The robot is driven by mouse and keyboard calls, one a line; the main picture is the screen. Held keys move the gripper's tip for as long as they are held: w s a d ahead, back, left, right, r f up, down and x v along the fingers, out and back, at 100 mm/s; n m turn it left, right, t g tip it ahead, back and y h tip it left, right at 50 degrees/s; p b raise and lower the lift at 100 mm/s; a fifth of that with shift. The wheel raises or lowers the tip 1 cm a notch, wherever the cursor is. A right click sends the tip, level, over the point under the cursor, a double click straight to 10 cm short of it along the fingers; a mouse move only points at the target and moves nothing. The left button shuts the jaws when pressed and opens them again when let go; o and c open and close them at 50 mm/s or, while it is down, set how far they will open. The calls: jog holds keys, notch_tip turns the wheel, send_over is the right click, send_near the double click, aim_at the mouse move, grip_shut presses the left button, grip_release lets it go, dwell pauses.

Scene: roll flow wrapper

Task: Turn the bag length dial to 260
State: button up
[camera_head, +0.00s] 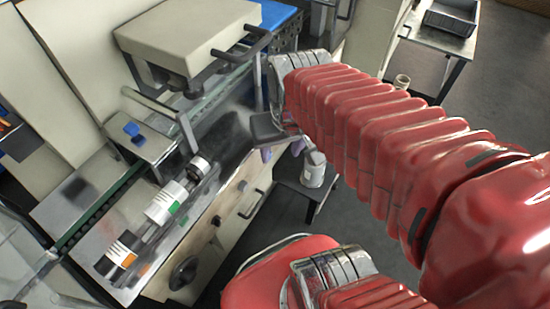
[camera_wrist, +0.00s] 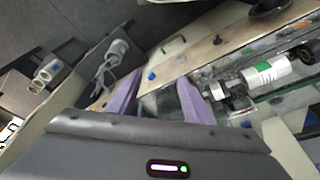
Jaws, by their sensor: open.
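My gripper (camera_head: 281,150) is open, with its two purple fingers apart beside the front panel of the wrapper. In the wrist view, my gripper (camera_wrist: 159,78) has nothing held between its fingers. The wooden-toned front panel (camera_wrist: 195,55) lies beyond the fingertips and carries a small blue knob (camera_wrist: 151,75) and a small dark knob (camera_wrist: 217,40). I cannot tell which control is the bag length dial, and no scale or number is readable. A black handwheel (camera_head: 183,273) sits low on the same panel.
A film roll assembly with white and green parts (camera_head: 166,203) lies along the machine top. A grey canister (camera_head: 314,169) stands on a small stand right of the panel. A side table with a dark bin (camera_head: 451,17) is at the back right.

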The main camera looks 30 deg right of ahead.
jog(key=s+d+f+m+g+y, duration=0.1)
jog(key=s+d+f+m+y, duration=0.15)
jog(key=f+m+y, duration=0.7)
jog(key=s+d+f+m+g+y, duration=0.15)
jog(key=d+f+m, duration=0.3)
jog(key=f, duration=1.05)
jog(key=w+d+f+m+t+y, duration=0.25)
jog(key=w+f+m+t, duration=0.25)
jog(key=f+m+t, duration=0.35)
jog(key=w+d+r+m+t+h, duration=0.3)
jog(key=w+d+t, duration=0.1)
jog(key=d+t, duration=0.1)
jog(key=shift+w+d+t, duration=0.2)
jog(key=shift+d+t, duration=0.2)
jog(key=shift+d, duration=0.25)
jog(key=shift+w+r, duration=0.1)
